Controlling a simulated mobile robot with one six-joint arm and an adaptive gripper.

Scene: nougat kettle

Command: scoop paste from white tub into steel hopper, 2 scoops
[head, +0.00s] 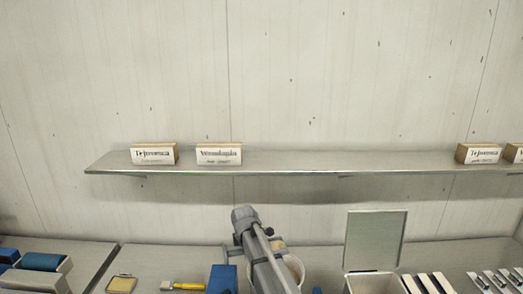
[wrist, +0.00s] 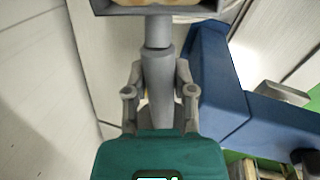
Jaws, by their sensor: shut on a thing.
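My gripper (wrist: 158,98) is shut on the grey handle of a scoop (wrist: 158,60) in the wrist view. The scoop's grey pan is at the top edge, cut off by the frame, with beige paste (wrist: 155,3) in it. In the head view, my arm stands in the lower middle and a round white tub (head: 297,266) is partly hidden behind it. No steel hopper is clearly recognisable. A box with a raised grey lid (head: 375,240) stands to the right of the tub.
A blue block (head: 222,279) stands left of my arm; a blue shape (wrist: 222,75) is close on the right in the wrist view. A yellow-handled brush (head: 183,286) and yellow pad (head: 121,284) lie left. A shelf (head: 300,160) with labelled boxes runs along the wall.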

